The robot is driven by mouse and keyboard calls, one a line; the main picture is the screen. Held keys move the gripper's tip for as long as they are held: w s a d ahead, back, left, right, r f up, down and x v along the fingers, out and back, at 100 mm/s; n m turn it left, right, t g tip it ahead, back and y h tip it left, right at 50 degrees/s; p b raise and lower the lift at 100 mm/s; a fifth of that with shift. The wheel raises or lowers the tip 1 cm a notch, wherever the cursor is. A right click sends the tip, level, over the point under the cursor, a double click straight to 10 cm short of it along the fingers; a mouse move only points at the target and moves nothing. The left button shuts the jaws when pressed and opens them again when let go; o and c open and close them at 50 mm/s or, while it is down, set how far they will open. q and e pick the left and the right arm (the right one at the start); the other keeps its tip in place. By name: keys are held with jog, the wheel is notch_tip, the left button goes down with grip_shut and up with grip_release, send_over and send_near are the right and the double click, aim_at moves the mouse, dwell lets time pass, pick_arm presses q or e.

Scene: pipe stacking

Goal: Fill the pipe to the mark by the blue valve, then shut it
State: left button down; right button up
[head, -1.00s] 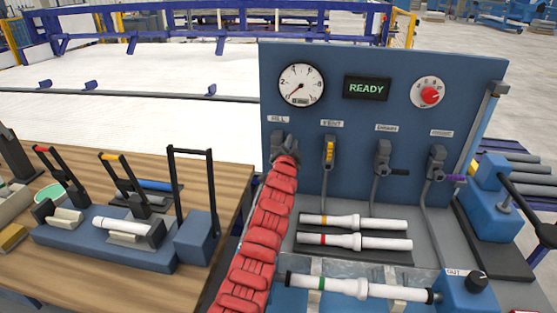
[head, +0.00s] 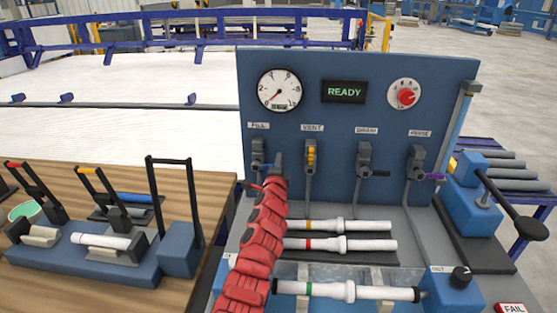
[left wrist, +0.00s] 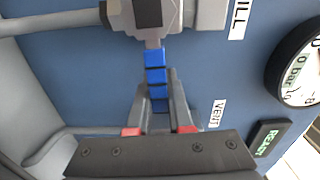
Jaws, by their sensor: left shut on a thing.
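The blue valve handle (left wrist: 155,68) hangs from the grey valve body beside the FILL label in the left wrist view. My left gripper (left wrist: 159,88) is shut on this handle, with one finger on each side. A white pipe with a green band (head: 377,293) lies level across the front of the rig, with dark ends. The round gauge (head: 279,89) has its needle near zero, and its readout shows 0 bar in the wrist view. My right gripper is not in view.
The VENT valve (head: 311,157) with a yellow handle stands close to the right of my gripper. The display (head: 344,91) reads READY. Two white pipes (head: 365,226) lie behind the front one. A wooden bench (head: 55,180) with lever clamps is at the left.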

pick_arm(q)
jog(key=shift+f+m, duration=0.2)
jog(key=shift+m, duration=0.2)
jog(key=c, duration=0.8)
grip_release()
jog(key=shift+s+a+p, duration=0.2)
jog(key=shift+s+p, duration=0.2)
jog(key=shift+s, duration=3.95)
jog(key=shift+s+a+p, duration=0.15)
jog(key=shift+s+p, duration=0.25)
jog(key=shift+s, duration=3.95)
